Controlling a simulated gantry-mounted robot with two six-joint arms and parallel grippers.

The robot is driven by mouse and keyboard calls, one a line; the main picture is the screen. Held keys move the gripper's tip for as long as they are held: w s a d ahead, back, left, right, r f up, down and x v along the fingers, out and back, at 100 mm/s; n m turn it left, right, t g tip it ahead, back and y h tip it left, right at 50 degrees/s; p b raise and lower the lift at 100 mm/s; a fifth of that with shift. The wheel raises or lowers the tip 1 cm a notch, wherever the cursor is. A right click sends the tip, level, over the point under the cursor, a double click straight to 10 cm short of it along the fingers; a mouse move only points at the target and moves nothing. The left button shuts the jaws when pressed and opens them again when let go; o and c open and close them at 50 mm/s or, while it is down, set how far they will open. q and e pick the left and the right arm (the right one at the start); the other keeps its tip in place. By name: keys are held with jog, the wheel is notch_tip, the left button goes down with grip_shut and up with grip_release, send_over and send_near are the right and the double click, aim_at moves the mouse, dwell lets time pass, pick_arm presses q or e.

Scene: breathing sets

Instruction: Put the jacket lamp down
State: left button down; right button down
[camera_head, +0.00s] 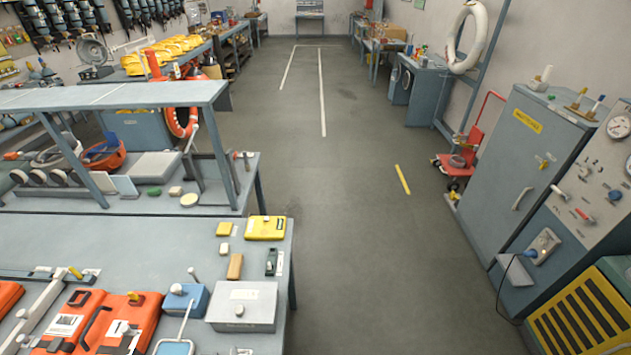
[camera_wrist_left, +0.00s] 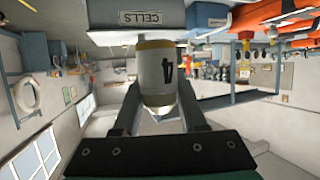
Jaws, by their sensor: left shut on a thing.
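My left gripper (camera_wrist_left: 161,95) shows in the left wrist view. Its two dark fingers are shut on the jacket lamp (camera_wrist_left: 157,68), a small pale cylinder with a yellow band at its far end and dark figures on its side. A pale grey box marked CELLS (camera_wrist_left: 128,18) shows just beyond the lamp's far end. I cannot tell whether they touch. Neither gripper shows in the head view, and I cannot make out the lamp there.
In the head view, a grey bench (camera_head: 130,240) holds orange cases (camera_head: 110,325), a pale grey box (camera_head: 243,305), a blue box (camera_head: 186,300) and a yellow case (camera_head: 265,228). A raised shelf (camera_head: 110,95) stands behind. Grey cabinets (camera_head: 535,150) stand at right, with clear floor between.

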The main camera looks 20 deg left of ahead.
pick_arm(q)
jog(key=w+d+r+m+t+h, duration=0.3)
jog(key=w+d+r+m+h, duration=0.35)
jog(key=d+m+h, duration=0.2)
jog(key=s+r+p, duration=0.7)
jog(key=r+p, duration=0.4)
jog(key=p, duration=0.2)
jog(key=shift+d, duration=0.35)
jog(key=shift+f+n, duration=0.2)
jog(key=shift+n, duration=0.05)
